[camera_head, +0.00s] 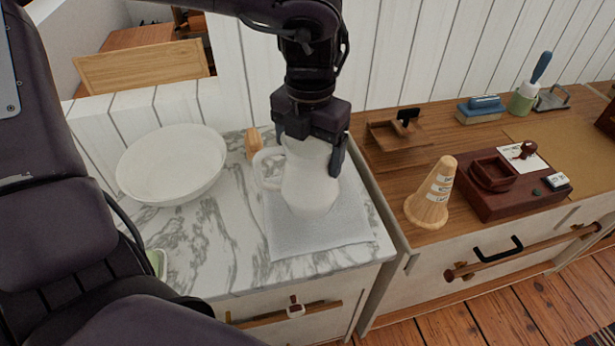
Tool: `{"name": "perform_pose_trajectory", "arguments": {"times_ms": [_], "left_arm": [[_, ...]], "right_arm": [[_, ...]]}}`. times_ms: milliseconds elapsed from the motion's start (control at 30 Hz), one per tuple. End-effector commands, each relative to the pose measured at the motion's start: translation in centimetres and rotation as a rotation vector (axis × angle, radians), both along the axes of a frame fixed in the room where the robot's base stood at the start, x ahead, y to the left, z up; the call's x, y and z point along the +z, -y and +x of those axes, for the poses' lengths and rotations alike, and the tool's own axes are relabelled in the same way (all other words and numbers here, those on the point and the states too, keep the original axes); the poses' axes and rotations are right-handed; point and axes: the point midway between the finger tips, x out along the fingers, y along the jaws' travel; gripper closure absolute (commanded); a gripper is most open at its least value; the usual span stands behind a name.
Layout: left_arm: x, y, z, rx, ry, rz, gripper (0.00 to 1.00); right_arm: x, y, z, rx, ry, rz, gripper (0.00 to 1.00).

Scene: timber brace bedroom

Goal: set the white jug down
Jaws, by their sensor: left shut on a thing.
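The white jug (309,183) stands upright over a pale grey cloth (329,232) on the marble counter. Its handle points left. My left gripper (309,157) comes down from above and is shut on the jug near its top, with the fingers hiding part of the rim. I cannot tell for sure whether the jug's base touches the cloth. My right gripper is not in view.
A white bowl (171,166) sits left of the jug on the marble counter (222,240). A small wooden item (253,142) stands behind the handle. To the right, a wooden cone (431,194) and a dark red box (511,192) stand on the wooden desktop.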

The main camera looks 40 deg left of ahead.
Motion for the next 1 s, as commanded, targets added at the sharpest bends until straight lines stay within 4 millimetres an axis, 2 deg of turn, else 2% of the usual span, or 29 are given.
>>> {"name": "perform_pose_trajectory", "arguments": {"times_ms": [100, 333, 533, 1000], "left_arm": [[-2.0, 0.0, 0.0, 0.002, -0.001, -0.001, 0.86], [-3.8, 0.0, 0.0, 0.001, 0.0, 0.0, 0.86], [-6.5, 0.0, 0.0, 0.002, 0.0, 0.0, 0.86], [-7.5, 0.0, 0.0, 0.002, 0.0, 0.001, 0.86]], "right_arm": [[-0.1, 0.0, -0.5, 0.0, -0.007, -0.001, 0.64], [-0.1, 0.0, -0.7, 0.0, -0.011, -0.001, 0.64], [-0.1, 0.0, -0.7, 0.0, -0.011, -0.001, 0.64], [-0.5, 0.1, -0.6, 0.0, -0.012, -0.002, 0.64]]}}
